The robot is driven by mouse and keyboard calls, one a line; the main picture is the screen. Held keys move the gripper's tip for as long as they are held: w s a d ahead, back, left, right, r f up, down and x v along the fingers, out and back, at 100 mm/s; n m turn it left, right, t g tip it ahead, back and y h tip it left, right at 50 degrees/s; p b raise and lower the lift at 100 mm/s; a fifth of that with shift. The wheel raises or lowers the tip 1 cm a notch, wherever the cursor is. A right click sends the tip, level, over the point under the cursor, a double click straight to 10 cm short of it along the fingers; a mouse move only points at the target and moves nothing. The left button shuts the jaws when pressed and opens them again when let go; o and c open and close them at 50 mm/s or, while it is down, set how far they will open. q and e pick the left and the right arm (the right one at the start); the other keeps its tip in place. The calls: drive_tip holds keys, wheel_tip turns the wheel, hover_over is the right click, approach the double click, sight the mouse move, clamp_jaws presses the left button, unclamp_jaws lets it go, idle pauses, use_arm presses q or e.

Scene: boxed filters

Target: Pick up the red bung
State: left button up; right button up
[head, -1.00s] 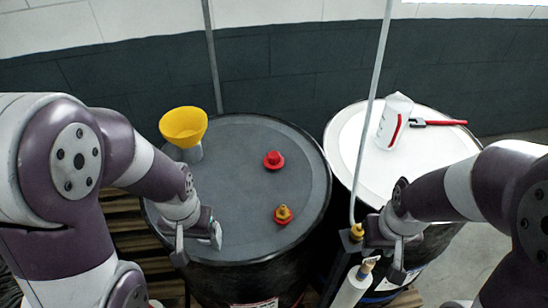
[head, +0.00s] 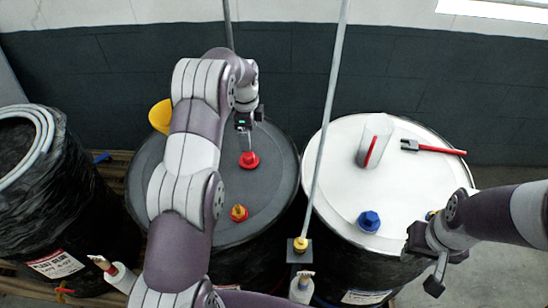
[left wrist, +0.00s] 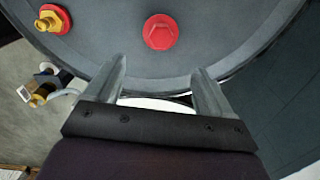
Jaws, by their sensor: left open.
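The red bung (head: 249,160) stands on the dark grey top of the left drum (head: 275,150), towards its back right. It also shows in the left wrist view (left wrist: 160,32), ahead of the fingertips and between their lines. My left gripper (head: 249,142) points down over the bung from behind it in the head view. In the left wrist view its two fingers (left wrist: 160,66) are apart with nothing between them. My right gripper (head: 428,268) hangs at the right drum's front right edge; its jaw gap is not clear.
A yellow bung with a red base (head: 239,213) stands nearer on the same drum. A yellow funnel (head: 160,116) is partly hidden by my left arm.

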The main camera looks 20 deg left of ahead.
sight(248, 155)
use_arm(q)
drive_tip(key=f+m+b, duration=0.1)
drive_tip(key=a+f+m+b, duration=0.1)
drive_tip(key=s+f+m, duration=0.1)
drive_tip(key=m, duration=0.1)
drive_tip(key=shift+a+b, duration=0.15)
drive_tip(key=shift+b, duration=0.25)
drive_tip(key=f, duration=0.1)
drive_tip(key=f+p, duration=0.1)
drive_tip(key=w+d+f+p, duration=0.1)
drive_tip(key=shift+d+f, duration=0.1)
drive_tip(key=shift+f, duration=0.1)
drive_tip(key=f+p, duration=0.2)
drive_tip(key=shift+a+p, duration=0.25)
drive_tip(key=shift+p, duration=0.05)
drive_tip(key=f, duration=0.2)
drive_tip(key=f+p, duration=0.1)
drive_tip(key=shift+a, duration=0.25)
drive_tip(key=shift+f, duration=0.25)
drive_tip(key=shift+w+d, duration=0.1)
drive_tip(key=shift+d, duration=0.1)
drive_tip(key=shift+c, duration=0.7)
drive_tip(key=c, duration=0.7)
drive_tip(key=shift+c, duration=0.3)
use_arm(e)
drive_tip(key=r, duration=0.2)
drive_tip(key=shift+s+a+r, duration=0.25)
drive_tip(key=shift+a+r, duration=0.1)
drive_tip(key=shift+r, duration=0.05)
